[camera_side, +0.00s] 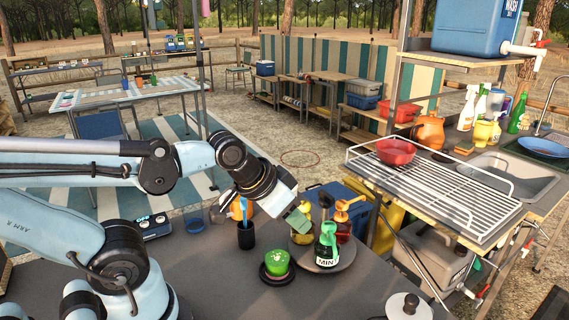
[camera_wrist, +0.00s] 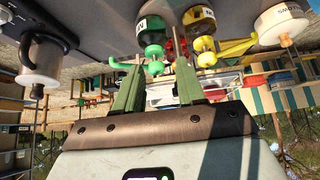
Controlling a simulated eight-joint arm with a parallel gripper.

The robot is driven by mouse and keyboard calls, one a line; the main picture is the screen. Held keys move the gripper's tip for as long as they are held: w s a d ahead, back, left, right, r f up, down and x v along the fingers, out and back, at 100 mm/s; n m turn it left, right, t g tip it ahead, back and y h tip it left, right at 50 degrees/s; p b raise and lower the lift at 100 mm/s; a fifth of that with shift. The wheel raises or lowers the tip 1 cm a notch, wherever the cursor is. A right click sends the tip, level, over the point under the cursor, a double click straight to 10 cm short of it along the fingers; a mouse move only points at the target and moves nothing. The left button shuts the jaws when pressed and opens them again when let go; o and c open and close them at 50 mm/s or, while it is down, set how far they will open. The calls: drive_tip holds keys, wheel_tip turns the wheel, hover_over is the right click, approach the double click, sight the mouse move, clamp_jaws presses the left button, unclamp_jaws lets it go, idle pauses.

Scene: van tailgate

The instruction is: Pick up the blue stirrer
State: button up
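The blue stirrer (camera_side: 243,204) stands upright in a dark cup (camera_side: 246,236) on the grey counter in the side view. My gripper (camera_side: 298,221) is to the right of the stirrer, apart from it, close to the pump bottles. In the wrist view my gripper (camera_wrist: 160,66) has its two green fingers well apart, with nothing held between them. I cannot make out the stirrer in the wrist view.
A round tray (camera_side: 341,262) holds several pump bottles, including a green one labelled MINT (camera_side: 327,247). A green cup (camera_side: 277,263) stands on a black saucer in front of the dark cup. A lidded pot (camera_side: 408,306) is at the front right. The front left counter is fairly clear.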

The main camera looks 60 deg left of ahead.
drive_tip(key=shift+o, duration=0.7)
wheel_tip(320, 180, up, 5)
drive_tip(key=g, duration=0.7)
hover_over(245, 210)
drive_tip(key=w, duration=0.1)
drive_tip(key=shift+s+a+f, duration=0.1)
drive_tip(key=shift+a+f, duration=0.25)
drive_tip(key=shift+a, duration=0.2)
wheel_tip(245, 210, down, 6)
drive_tip(key=shift+f, duration=0.15)
drive_tip(key=shift+s+d+f, duration=0.1)
drive_tip(key=shift+s+f, duration=0.05)
drive_tip(key=shift+f, duration=1.2)
drive_tip(key=shift+s+d+f, duration=0.1)
drive_tip(key=shift+s+f, duration=0.05)
drive_tip(key=shift+f, duration=1.2)
drive_tip(key=shift+c, duration=0.4)
clamp_jaws()
